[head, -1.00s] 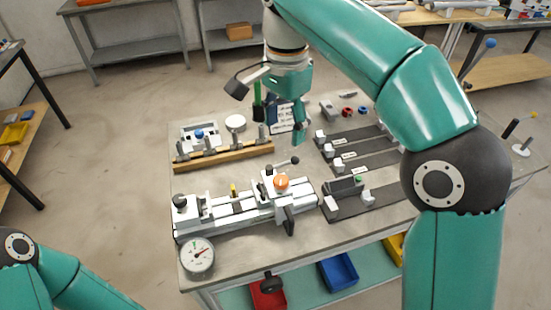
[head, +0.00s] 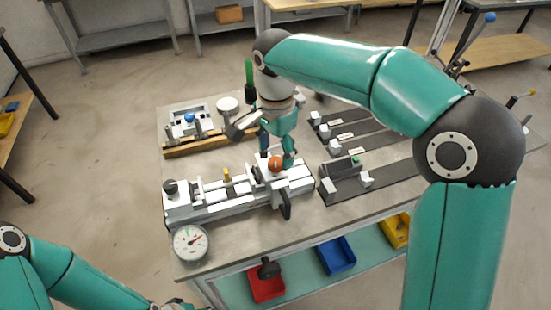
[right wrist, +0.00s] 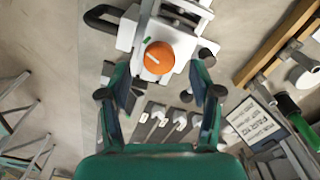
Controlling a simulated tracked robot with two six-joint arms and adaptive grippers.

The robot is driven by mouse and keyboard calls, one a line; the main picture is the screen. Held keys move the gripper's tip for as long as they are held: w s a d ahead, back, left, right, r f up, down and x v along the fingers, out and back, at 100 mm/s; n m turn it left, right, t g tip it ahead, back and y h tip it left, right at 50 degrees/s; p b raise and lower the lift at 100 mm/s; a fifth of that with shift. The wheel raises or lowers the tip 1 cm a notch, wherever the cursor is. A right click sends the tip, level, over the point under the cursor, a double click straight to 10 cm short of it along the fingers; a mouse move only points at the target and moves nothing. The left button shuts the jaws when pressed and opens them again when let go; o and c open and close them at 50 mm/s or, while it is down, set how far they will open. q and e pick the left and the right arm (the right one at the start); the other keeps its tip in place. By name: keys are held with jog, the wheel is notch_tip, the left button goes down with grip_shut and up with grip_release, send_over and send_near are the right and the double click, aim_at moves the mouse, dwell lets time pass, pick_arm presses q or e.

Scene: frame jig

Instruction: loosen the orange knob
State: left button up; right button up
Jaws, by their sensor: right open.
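The orange knob (head: 275,163) sits on the white clamp block at the right part of the white rail jig (head: 205,203). In the right wrist view the knob (right wrist: 158,57) shows a white line on top, with a green mark beside it on the block. My right gripper (head: 277,153) is just above and behind the knob. In the right wrist view its open fingers (right wrist: 157,80) stand apart with the knob ahead between them, and I see no contact. Of my left gripper (head: 175,304) only a sliver shows at the bottom edge.
A black lever (head: 285,205) sticks out in front of the clamp block. A round dial gauge (head: 190,243) stands at the table's front left. A wooden rail (head: 185,150) with posts lies behind the jig. Dark tracks with white blocks (head: 345,185) lie to the right.

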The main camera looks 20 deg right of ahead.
aim_at(276, 165)
jog(key=shift+f, duration=1.35)
jog(key=c, duration=1.1)
